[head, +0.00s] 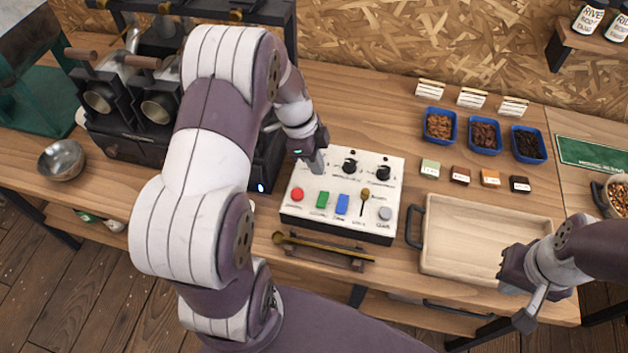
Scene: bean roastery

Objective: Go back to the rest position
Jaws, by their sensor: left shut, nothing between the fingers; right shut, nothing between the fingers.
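My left gripper (317,165) is shut and empty. It points down at the back left part of the white control box (335,217), where my gripper hides part of the panel; I cannot tell whether it touches. The box has black knobs, a red button, green and blue buttons, a small lever and a grey button on top. My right gripper (517,308) is shut and empty at the lower right, over the front right part of the wooden tray (470,235).
A brass scoop (320,246) lies on a rest before the box. Blue bowls of beans (485,134) and small labelled blocks (490,178) stand behind the tray. A black machine (120,135) and metal bowl (62,160) are at left. A pot (612,192) is at right.

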